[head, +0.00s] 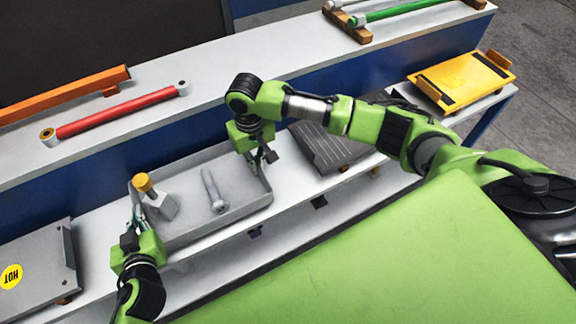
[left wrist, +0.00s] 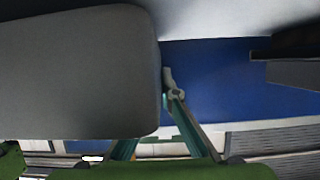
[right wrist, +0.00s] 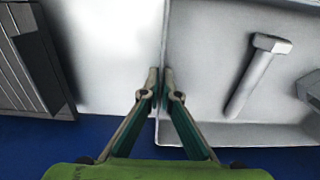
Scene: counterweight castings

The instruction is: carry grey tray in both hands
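The grey tray (head: 255,205) is at the low white shelf, long and shallow. In it are a grey bolt (head: 213,190) and a grey block with a yellow knob (head: 143,182). My right gripper (head: 262,158) is at the tray's right end; in the right wrist view its fingertips (right wrist: 160,82) pinch the tray's thin wall from both sides. My left gripper (head: 137,212) is at the left end wall, its fingers close together on it. In the left wrist view a large grey shape hides one finger. I cannot tell whether the tray touches the shelf.
A grey plate with a yellow HOT label (head: 40,265) lies left of the tray, a dark ribbed plate (head: 325,148) right of it. A yellow plate (head: 460,80) is further right. The upper ledge holds a red cylinder (head: 115,112), an orange bar (head: 70,95) and a green cylinder (head: 395,11).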

